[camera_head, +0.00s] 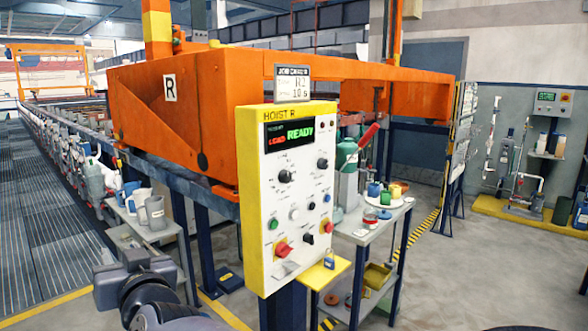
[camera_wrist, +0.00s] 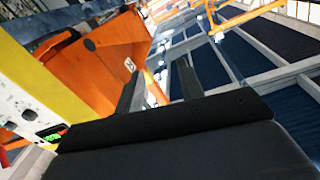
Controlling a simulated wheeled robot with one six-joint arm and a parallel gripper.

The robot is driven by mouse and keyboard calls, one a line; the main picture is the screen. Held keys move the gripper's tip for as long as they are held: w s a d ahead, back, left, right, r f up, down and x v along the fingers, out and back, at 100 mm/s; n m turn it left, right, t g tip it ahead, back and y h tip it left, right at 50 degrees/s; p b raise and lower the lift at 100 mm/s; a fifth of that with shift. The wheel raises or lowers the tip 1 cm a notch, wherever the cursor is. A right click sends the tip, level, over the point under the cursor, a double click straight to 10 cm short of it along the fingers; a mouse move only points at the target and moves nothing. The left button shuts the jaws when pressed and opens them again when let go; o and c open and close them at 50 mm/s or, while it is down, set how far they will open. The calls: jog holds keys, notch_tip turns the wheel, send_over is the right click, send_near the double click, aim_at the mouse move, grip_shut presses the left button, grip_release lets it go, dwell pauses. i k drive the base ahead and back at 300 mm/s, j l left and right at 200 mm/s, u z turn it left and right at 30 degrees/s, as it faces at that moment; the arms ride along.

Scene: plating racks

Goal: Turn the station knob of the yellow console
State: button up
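The yellow console (camera_head: 248,200) stands upright at the centre of the head view, its white front panel turned to the right. The panel has a black upper-left knob (camera_head: 285,176), a black upper-right knob (camera_head: 322,163) and a black lower knob (camera_head: 309,239), besides red, green, blue and white controls. Their labels are too small to read, so I cannot tell which is the station knob. The lit display (camera_head: 289,134) reads READY. In the wrist view my gripper (camera_wrist: 158,82) is open and empty, its two dark fingers apart. The console's yellow edge (camera_wrist: 45,65) lies to its left, not touching.
The orange hoist frame (camera_head: 185,115) rises behind the console. A grey side table (camera_head: 385,222) with pots stands right of it, a grey shelf (camera_head: 150,232) with jugs left. A small yellow ledge (camera_head: 318,280) with a padlock juts out at the console's lower right.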

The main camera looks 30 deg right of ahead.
aim_at(285, 175)
jog(key=i+l, duration=0.1)
jog(key=l, duration=0.5)
jog(key=i+l, duration=0.1)
jog(key=l, duration=0.55)
jog(key=i+l, duration=0.1)
jog(key=l, duration=0.5)
jog(key=i+l, duration=0.1)
jog(key=l, duration=0.5)
jog(key=u, duration=0.05)
